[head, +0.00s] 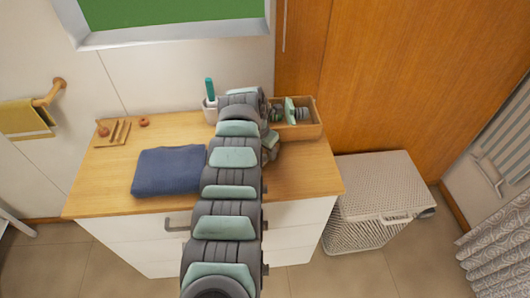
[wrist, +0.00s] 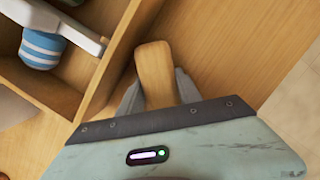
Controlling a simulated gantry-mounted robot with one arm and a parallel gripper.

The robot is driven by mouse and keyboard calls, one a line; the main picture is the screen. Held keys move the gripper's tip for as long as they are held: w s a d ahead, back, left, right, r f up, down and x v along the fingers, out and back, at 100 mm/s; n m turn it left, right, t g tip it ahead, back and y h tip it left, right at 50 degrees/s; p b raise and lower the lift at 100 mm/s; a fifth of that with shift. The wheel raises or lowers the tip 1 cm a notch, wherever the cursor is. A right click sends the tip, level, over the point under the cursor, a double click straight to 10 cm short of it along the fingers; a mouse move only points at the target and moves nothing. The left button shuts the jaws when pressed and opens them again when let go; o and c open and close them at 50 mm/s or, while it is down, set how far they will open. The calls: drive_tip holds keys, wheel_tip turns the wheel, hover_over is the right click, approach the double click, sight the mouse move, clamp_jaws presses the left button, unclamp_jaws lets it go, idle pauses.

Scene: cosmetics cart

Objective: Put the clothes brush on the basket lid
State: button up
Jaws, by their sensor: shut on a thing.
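The clothes brush (wrist: 154,66) shows in the wrist view as a rounded wooden piece between my fingers; its bristles are not visible. My gripper (wrist: 158,88) is shut on it, just beside the wall of a wooden box. In the head view my gripper (head: 271,146) is over the right part of the dresser top, in front of the box, and the brush cannot be made out there. The basket lid (head: 372,182) is the pale woven top of the laundry basket (head: 355,234), on the floor right of the dresser. The lid is closed and bare.
The wooden box (head: 307,131) holds several small items, among them a blue-striped one (wrist: 42,47). A folded blue cloth (head: 168,171), a white cup (head: 210,112) with a teal-handled item, and a small wooden tray (head: 112,134) also stand on the dresser (head: 100,190).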

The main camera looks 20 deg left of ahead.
clamp_jaws()
idle(0.3)
